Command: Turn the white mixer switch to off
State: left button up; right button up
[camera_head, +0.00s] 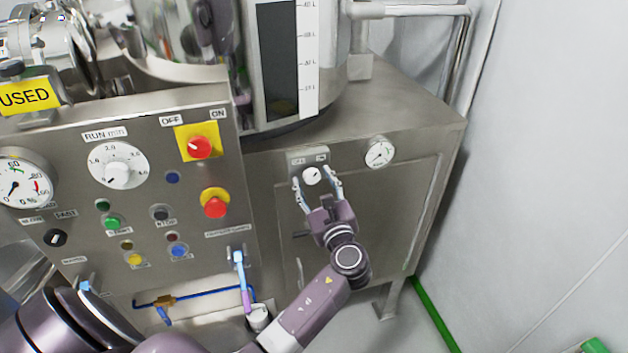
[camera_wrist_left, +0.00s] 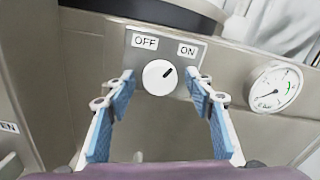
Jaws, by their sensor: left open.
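The white mixer switch (camera_head: 312,176) is a round knob on a small plate marked OFF and ON, on the steel cabinet front. In the left wrist view the knob (camera_wrist_left: 158,78) has a dark pointer mark aimed up and right, toward the ON label (camera_wrist_left: 187,50). The OFF label (camera_wrist_left: 145,42) is at upper left. My left gripper (camera_head: 317,186) is open, its blue-padded fingers on either side of the knob. In the wrist view the fingers (camera_wrist_left: 160,92) show gaps to the knob on both sides. My right gripper cannot be made out.
A pressure gauge (camera_head: 380,152) sits just right of the switch plate. A control panel (camera_head: 60,140) with a red rotary switch (camera_head: 200,147), a red stop button (camera_head: 215,205) and a RUN dial (camera_head: 117,175) stands to the left. A white wall (camera_head: 560,150) bounds the right side.

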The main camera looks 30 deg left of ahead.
pick_arm(q)
jog(key=c, duration=1.2)
jog(key=shift+o, duration=0.2)
pick_arm(e)
jog(key=shift+d, duration=0.35)
pick_arm(q)
jog(key=shift+f, duration=0.1)
pick_arm(e)
jog(key=shift+f, duration=0.15)
pick_arm(q)
jog(key=n+b, duration=0.2)
jog(key=n, duration=0.1)
jog(key=shift+f+b, duration=0.15)
jog(key=shift+b, duration=0.2)
jog(key=n+b, duration=0.3)
jog(key=n, duration=0.1)
jog(key=shift+n+b, duration=1.95)
jog(key=shift+n, duration=0.55)
pick_arm(e)
notch_tip(320, 180, down, 9)
jog(key=shift+a+f, duration=0.15)
jog(key=shift+f, duration=0.05)
pick_arm(q)
jog(key=shift+r, duration=0.2)
